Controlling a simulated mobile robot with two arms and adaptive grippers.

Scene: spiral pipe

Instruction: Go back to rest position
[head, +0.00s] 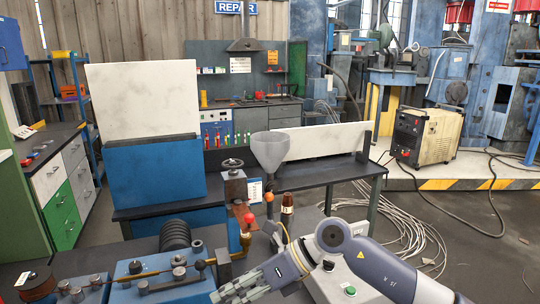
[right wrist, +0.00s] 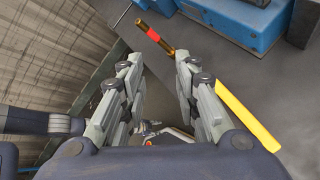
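My right gripper (head: 222,294) is low in the head view, its arm coming in from the right, beside the blue bench machine (head: 150,275). In the right wrist view the two fingers of my right gripper (right wrist: 157,62) stand apart, with nothing held between them. A thin brass tube with a red band (right wrist: 153,33) lies beyond the fingertips, seemingly apart from them. In the head view a thin copper-coloured rod (head: 165,271) runs across the blue machine, and a black ribbed coil (head: 175,236) stands behind it. My left gripper is not in the head view.
A funnel (head: 270,150) and a red-knobbed lever (head: 250,219) stand close to my right arm. A dark workbench (head: 325,176) with a blue panel (head: 153,172) is behind. Cables (head: 400,217) lie on the floor at right. A yellow bar (right wrist: 245,118) is beside the right finger.

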